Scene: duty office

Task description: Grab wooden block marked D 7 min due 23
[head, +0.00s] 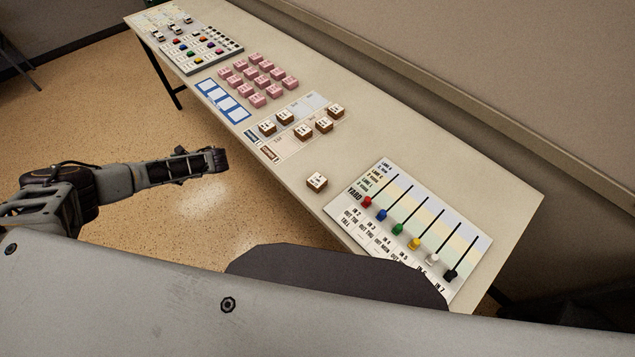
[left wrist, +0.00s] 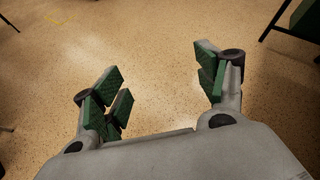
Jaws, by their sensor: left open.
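Several wooden blocks with white marked tops are on the long table (head: 480,180). One wooden block (head: 317,181) stands alone near the table's front edge. Others, such as this wooden block (head: 303,131), sit on and beside a printed mat (head: 284,149) further left. Their lettering is too small to read, so I cannot tell which is D 7. My left gripper (head: 217,160) is left of the table, out over the floor and apart from the blocks. In the left wrist view the left gripper (left wrist: 160,88) is open and empty, with only floor between its fingers. My right gripper is not in view.
A board with coloured sliders (head: 410,230) lies at the table's right end. Pink blocks (head: 262,79), a blue-framed card (head: 223,101) and a board with coloured pieces (head: 202,45) lie further left. A wall runs behind the table. Bare tabletop surrounds the lone block.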

